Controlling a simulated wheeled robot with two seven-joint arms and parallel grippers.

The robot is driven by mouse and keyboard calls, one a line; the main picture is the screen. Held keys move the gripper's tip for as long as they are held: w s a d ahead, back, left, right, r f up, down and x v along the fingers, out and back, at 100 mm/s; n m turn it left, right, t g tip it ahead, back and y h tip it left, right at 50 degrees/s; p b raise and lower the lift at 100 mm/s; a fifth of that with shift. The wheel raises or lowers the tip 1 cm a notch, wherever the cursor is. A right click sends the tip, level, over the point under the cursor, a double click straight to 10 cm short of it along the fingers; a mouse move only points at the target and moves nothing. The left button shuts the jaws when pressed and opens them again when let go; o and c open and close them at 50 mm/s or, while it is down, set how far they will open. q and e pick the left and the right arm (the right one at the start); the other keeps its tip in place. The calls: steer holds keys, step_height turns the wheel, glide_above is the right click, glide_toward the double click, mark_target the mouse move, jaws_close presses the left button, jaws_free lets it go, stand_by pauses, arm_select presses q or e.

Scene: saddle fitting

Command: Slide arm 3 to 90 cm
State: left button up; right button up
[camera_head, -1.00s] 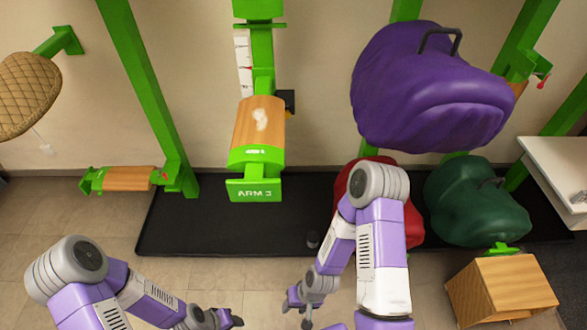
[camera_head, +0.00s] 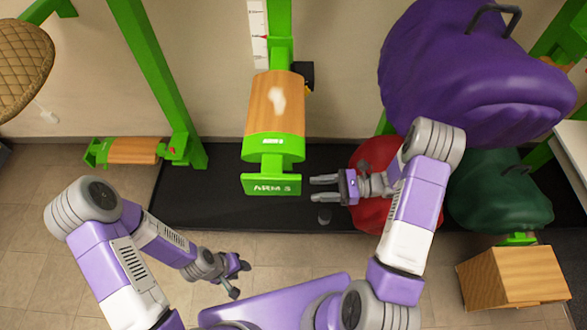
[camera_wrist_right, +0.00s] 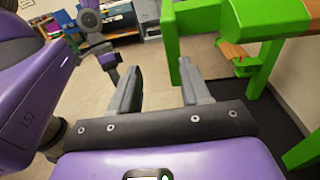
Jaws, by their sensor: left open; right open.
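Arm 3 (camera_head: 274,112) is a wood-topped block with green ends on a green upright, and its front plate (camera_head: 271,185) reads "ARM 3". A white scale strip (camera_head: 258,35) with a red mark runs along the upright; its figures are too small to read. My right gripper (camera_head: 325,188) is open and empty, just right of the front plate, fingers pointing left. In the right wrist view the open fingers (camera_wrist_right: 160,92) have a green part (camera_wrist_right: 188,72) just beyond them. My left gripper (camera_head: 240,277) is open and empty, low over the floor.
A purple saddle (camera_head: 470,85) hangs at upper right, with a red saddle (camera_head: 372,215) and a green saddle (camera_head: 498,195) below. A wooden box (camera_head: 515,283) stands at lower right. A lower arm (camera_head: 135,151) is at left. A black mat (camera_head: 210,200) covers the floor beneath.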

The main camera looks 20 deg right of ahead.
mark_target(297, 181)
steer(key=shift+t+y, duration=0.3)
steer(key=shift+t, duration=0.3)
steer(key=w+a, duration=0.1)
steer(key=a, duration=0.1)
steer(key=w+a+r, duration=0.1)
steer(key=a, duration=0.1)
steer(key=w+a, duration=0.1)
steer(key=a, duration=0.1)
steer(key=shift+w+r, duration=0.15)
steer(key=shift+r, duration=0.15)
jaws_close()
